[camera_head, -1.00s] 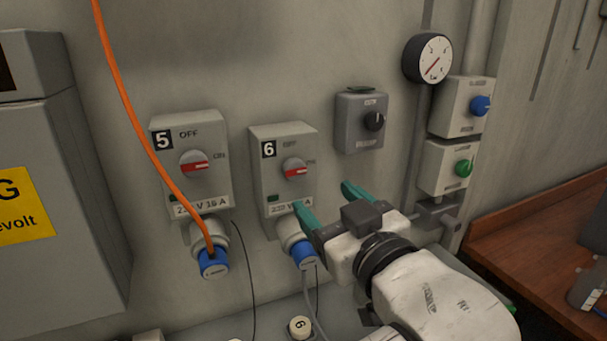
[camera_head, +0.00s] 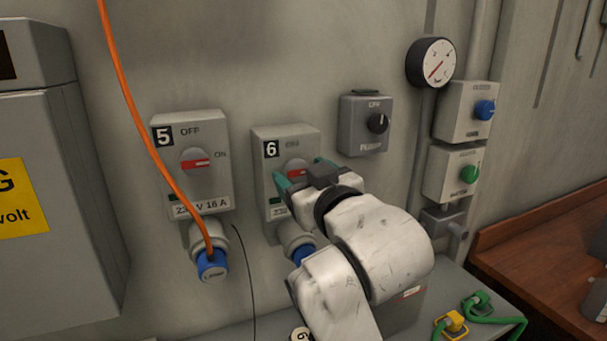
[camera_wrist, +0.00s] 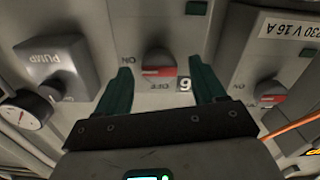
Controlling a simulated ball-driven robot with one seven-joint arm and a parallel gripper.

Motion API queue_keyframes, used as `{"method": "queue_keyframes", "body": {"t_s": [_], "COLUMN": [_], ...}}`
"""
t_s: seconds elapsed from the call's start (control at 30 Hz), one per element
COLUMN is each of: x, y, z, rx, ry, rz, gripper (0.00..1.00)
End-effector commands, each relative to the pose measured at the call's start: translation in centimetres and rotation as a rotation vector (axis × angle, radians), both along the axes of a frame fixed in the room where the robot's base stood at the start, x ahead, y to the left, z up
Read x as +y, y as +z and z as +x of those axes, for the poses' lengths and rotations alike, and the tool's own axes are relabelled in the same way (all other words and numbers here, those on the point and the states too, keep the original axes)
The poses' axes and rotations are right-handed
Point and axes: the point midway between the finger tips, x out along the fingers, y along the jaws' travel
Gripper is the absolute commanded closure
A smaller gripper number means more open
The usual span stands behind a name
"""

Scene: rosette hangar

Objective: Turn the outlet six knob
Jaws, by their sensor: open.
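The outlet six box (camera_head: 271,180) is a grey wall box with a black 6 label. Its red and grey knob (camera_head: 297,169) is partly hidden behind my gripper in the head view. My gripper (camera_head: 300,170) is open in front of this box, with its teal fingers pointing at the wall. In the wrist view, which is upside down, the knob (camera_wrist: 158,68) shows whole between the two spread fingers (camera_wrist: 163,88), apart from both. The red bar on the knob lies about level, towards the ON mark.
Outlet five (camera_head: 190,170) with an orange cable (camera_head: 150,140) is to the left. The pump switch box (camera_head: 362,130), a gauge (camera_head: 431,63) and boxes with a blue knob (camera_head: 485,110) and a green knob (camera_head: 469,174) are to the right.

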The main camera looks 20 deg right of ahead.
Motion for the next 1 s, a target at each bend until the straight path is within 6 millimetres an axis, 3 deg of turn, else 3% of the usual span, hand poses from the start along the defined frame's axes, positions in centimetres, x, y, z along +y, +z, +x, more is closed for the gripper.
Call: {"method": "queue_keyframes", "body": {"t_s": [0.23,0.8,1.0], "x": [0.0,0.01,0.01], "y": [0.0,0.0,0.02], "z": [0.04,0.01,0.01], "rx": [0.0,0.0,0.0], "ry": [0.0,0.0,0.0], "rz": [0.0,0.0,-0.01], "gripper": [0.32,0.86,0.87]}}
